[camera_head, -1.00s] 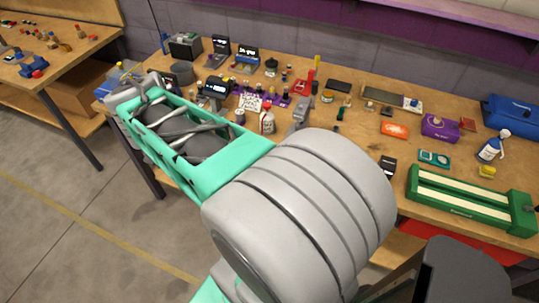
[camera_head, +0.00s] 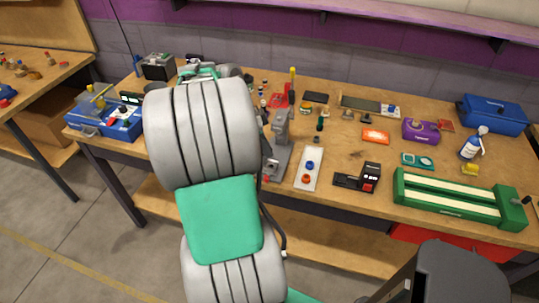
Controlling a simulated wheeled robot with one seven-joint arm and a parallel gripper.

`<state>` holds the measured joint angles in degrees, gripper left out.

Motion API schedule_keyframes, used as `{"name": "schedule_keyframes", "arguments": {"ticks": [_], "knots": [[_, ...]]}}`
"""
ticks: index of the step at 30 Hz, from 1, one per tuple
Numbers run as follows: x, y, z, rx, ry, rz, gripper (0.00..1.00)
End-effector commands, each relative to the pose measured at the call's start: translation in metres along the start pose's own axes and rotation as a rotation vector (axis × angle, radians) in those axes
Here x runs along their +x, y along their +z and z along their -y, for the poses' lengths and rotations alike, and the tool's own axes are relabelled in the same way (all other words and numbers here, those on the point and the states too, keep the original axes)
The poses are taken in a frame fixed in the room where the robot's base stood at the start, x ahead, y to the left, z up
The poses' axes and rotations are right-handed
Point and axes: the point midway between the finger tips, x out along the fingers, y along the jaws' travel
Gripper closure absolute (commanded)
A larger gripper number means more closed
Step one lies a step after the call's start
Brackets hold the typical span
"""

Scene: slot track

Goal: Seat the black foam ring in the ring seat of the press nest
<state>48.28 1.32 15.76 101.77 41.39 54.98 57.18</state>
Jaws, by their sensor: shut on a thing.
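My arm rises through the left middle of the head view and reaches over the back left of the bench. My gripper is hidden behind the arm's own links, so its jaws do not show. I cannot make out the black foam ring anywhere. A grey upright press-like tool (camera_head: 281,132) stands on the bench just right of my arm. Its lower left side is close to the arm's outline. I cannot tell whether it holds the press nest, and no ring seat can be made out.
The wooden bench holds a white plate with blue and orange knobs (camera_head: 309,168), a black device with a red part (camera_head: 360,178), a long green fixture (camera_head: 455,199) and a purple box (camera_head: 421,131). A blue machine (camera_head: 120,122) stands at the left end.

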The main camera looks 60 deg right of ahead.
Motion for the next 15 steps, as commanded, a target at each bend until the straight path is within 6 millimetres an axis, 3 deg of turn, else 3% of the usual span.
{"name": "schedule_keyframes", "arguments": {"ticks": [3, 9, 15], "knots": [[0.028, -0.002, 0.015, -0.001, 0.005, 0.000, 1.00], [0.049, -0.003, 0.028, -0.002, 0.003, 0.001, 1.00], [0.075, 0.008, 0.028, -0.003, 0.001, 0.001, 1.00]]}}
